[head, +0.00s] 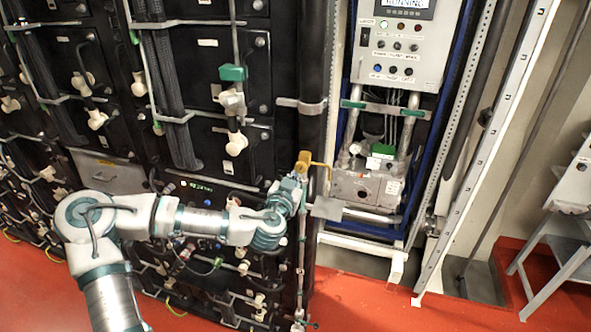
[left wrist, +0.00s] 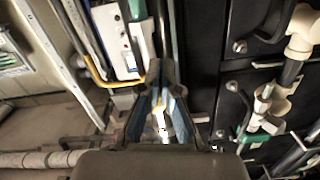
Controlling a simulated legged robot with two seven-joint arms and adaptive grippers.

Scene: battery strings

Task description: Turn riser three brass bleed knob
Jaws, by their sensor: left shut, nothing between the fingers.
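A small brass-yellow fitting (head: 308,162) with a short arm to the right shows at the top of a thin vertical pipe, beside the dark rack edge. I take it for the bleed knob, but its number cannot be read. My left gripper (head: 298,178) is right at it from below and left, and hides part of it. Whether they touch cannot be told. In the left wrist view the left gripper (left wrist: 163,80) is shut with nothing held. A bent yellow rod (left wrist: 98,78) lies to its left there, apart from the fingers. My right gripper is not in view.
Black battery racks (head: 210,60) with white elbows and green valves fill the left. A grey control panel (head: 398,45) and a metal valve block (head: 366,188) stand right of the gripper. A slotted white upright (head: 487,150) is farther right. Red floor (head: 370,300) is open in front.

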